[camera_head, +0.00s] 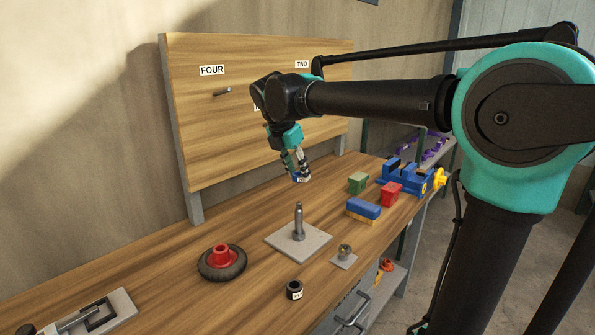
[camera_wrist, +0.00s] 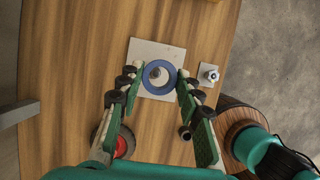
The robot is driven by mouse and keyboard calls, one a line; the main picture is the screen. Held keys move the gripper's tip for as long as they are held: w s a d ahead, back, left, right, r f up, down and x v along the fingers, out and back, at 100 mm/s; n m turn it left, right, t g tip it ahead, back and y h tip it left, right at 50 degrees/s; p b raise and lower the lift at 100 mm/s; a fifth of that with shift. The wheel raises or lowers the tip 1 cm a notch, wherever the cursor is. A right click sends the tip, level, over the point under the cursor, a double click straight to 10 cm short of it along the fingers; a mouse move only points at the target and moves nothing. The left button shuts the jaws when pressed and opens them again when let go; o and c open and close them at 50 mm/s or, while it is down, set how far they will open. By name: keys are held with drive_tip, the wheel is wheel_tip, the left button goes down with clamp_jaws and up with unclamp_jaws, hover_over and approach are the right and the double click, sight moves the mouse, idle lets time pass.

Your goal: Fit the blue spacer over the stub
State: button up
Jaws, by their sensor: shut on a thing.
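The blue spacer (camera_wrist: 159,93) is a ring held between the fingertips of my gripper (camera_head: 299,171). In the head view the spacer (camera_head: 303,179) shows small, with a white label. The stub (camera_head: 298,222) is a grey stepped post standing upright on a square light plate (camera_head: 278,241). The spacer is above the stub's tip and apart from it, with a gap. In the wrist view the stub (camera_wrist: 156,73) shows through the ring's hole, slightly left of and above its middle. My gripper is shut on the spacer, one finger on each side.
A black tyre with red hub (camera_head: 222,262) and black labelled cylinder (camera_head: 294,290) stand in front. A small plate with a knob (camera_head: 344,252), a blue-yellow block (camera_head: 363,208), green block (camera_head: 357,182), red block (camera_head: 391,193) and blue vise (camera_head: 405,180) lie right. A wooden board (camera_head: 215,130) rises behind.

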drive_tip(key=shift+f, duration=0.1)
hover_over(296, 220)
drive_tip(key=shift+w+d+f, duration=0.1)
drive_tip(key=shift+f, duration=1.3)
drive_tip(key=shift+w+d+f, duration=0.1)
drive_tip(key=shift+f, duration=1.25)
drive_tip(key=shift+f, duration=6.25)
